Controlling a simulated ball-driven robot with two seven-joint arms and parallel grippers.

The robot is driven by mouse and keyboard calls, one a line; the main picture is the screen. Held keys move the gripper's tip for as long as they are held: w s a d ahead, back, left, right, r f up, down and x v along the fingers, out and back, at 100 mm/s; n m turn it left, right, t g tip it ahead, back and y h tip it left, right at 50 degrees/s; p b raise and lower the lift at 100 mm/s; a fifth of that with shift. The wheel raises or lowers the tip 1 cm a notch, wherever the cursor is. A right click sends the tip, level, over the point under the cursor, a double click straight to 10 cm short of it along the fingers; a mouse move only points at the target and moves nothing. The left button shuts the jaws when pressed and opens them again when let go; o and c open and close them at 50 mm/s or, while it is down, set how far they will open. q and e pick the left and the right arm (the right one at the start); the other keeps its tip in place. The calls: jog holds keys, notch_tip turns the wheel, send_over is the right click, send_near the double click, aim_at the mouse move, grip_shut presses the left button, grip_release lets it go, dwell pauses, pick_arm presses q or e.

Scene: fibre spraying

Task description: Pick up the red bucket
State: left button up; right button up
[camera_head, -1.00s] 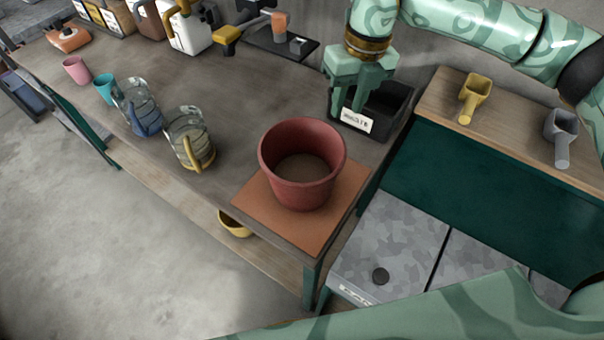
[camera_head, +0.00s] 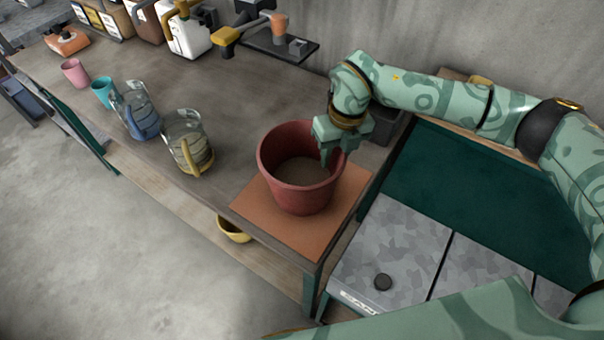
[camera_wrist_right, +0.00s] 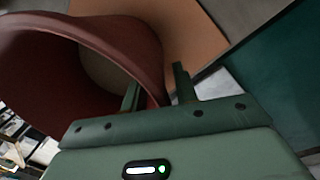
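The red bucket (camera_head: 297,198) stands upright on an orange-brown mat (camera_head: 258,206) at the table's right front corner. Its inside bottom looks brownish. My right gripper (camera_head: 333,158) points down at the bucket's right back rim. In the right wrist view, the red bucket (camera_wrist_right: 45,85) fills the upper left. There my right gripper (camera_wrist_right: 158,88) has its fingers apart, with the bucket's rim between them: one finger is on the inside and the other outside. A gap shows between the outer finger and the wall. My left gripper is not in view.
Two glass jugs, one blue-based (camera_head: 140,112) and one yellow-handled (camera_head: 187,145), stand left of the bucket. A pink cup (camera_head: 74,72) and teal cup (camera_head: 104,92) are farther left. A dark bin (camera_head: 388,138) is behind my right gripper. A yellow bowl (camera_head: 234,230) sits on the lower shelf.

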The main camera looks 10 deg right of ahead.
grip_shut()
jog(key=shift+r, duration=0.15)
dwell(1.2)
